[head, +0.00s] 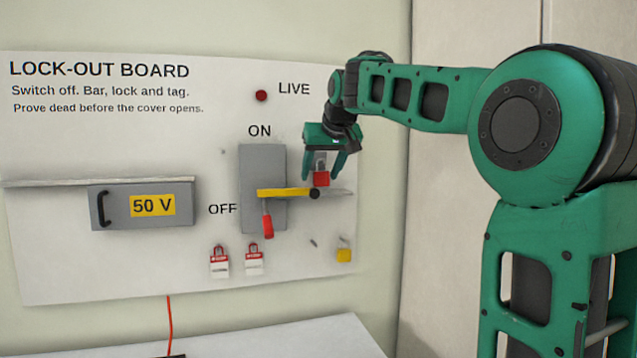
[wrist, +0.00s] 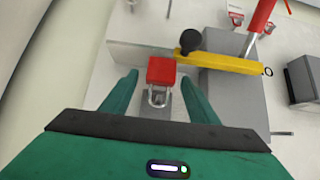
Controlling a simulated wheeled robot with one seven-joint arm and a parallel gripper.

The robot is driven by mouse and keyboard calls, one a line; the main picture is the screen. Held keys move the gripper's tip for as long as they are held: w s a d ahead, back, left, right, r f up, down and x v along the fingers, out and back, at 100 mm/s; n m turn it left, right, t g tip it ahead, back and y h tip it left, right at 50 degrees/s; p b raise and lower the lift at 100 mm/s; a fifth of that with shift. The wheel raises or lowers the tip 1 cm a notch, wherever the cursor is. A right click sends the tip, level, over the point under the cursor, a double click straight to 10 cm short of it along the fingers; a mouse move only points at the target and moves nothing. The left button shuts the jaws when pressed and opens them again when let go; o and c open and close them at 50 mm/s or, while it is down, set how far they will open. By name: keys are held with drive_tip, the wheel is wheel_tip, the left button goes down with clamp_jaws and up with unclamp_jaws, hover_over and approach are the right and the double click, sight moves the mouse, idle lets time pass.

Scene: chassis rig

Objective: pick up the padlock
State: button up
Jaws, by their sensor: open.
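The red padlock (head: 321,179) is by the right end of the yellow bar, over a thin grey ledge, shackle up. In the wrist view the padlock (wrist: 161,70) has its red body away from me and its metal shackle toward my palm. My gripper (head: 323,173) is above it, fingers pointing down. Its two fingers stand open on either side of the padlock, with a visible gap on both sides in the wrist view (wrist: 158,76). The shackle lies between the fingers. Whether the body rests on the ledge is hard to tell.
A grey switch box (head: 262,160) stands just left, with the yellow bar (head: 285,193) across it and a red handle (head: 267,226) pointing down. Red-and-white tags (head: 219,262) and a yellow padlock (head: 344,255) hang below. A 50 V box (head: 143,205) is farther left.

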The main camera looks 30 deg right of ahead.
sight(323, 172)
drive_tip(key=c, duration=1.2)
drive_tip(key=shift+s+r, duration=0.1)
drive_tip(key=shift+r, duration=0.25)
drive_tip(key=s+a, duration=0.2)
drive_tip(key=s, duration=0.6)
drive_tip(key=s+a, duration=0.2)
drive_tip(key=s, duration=0.7)
drive_tip(key=shift+w+d+r, duration=0.1)
drive_tip(key=shift+w+d, duration=0.55)
drive_tip(key=shift+w, duration=2.25)
drive_tip(key=shift+w+d+f, duration=0.1)
drive_tip(key=shift+w+d, duration=0.6)
drive_tip(key=shift+w, duration=2.15)
drive_tip(key=shift+w+d+r, duration=0.1)
drive_tip(key=shift+w+d, duration=0.55)
drive_tip(key=shift+w, duration=2.25)
drive_tip(key=shift+s+a+r, duration=0.15)
drive_tip(key=shift+s, duration=0.6)
drive_tip(key=shift+s+a+r, duration=0.1)
drive_tip(key=shift+s+a, duration=0.05)
drive_tip(key=shift+s, duration=0.6)
drive_tip(key=shift+s+a, duration=0.2)
drive_tip(key=shift+s, duration=0.75)
drive_tip(key=shift+s+a, duration=0.15)
drive_tip(key=shift+s, duration=0.75)
drive_tip(key=shift+s+a, duration=0.2)
drive_tip(key=shift+s, duration=0.75)
